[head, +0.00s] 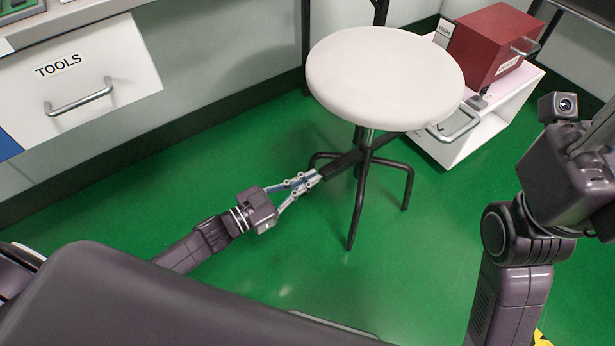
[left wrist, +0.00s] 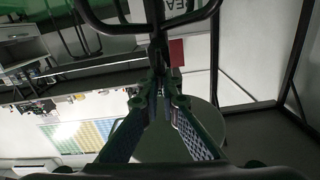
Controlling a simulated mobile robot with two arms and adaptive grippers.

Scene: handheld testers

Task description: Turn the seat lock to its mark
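A stool with a round white seat (head: 385,75) stands on dark legs in the head view. A black lever (head: 341,164), which I take for the seat lock, sticks out from its post below the seat toward the lower left. My left gripper (head: 313,178) is at the lever's outer end, its fingers closed in on it. In the left wrist view, the fingers (left wrist: 162,98) converge on a dark bar, and a round disc, likely the seat's underside (left wrist: 170,145), shows behind. I cannot make out the mark. My right gripper is cut off at the right edge; its fingers cannot be judged.
A red box (head: 492,42) sits on a white drawer unit (head: 470,135) with a handle, right behind the stool. A drawer labelled TOOLS (head: 80,90) is at upper left. The green floor (head: 270,275) in front of the stool is clear.

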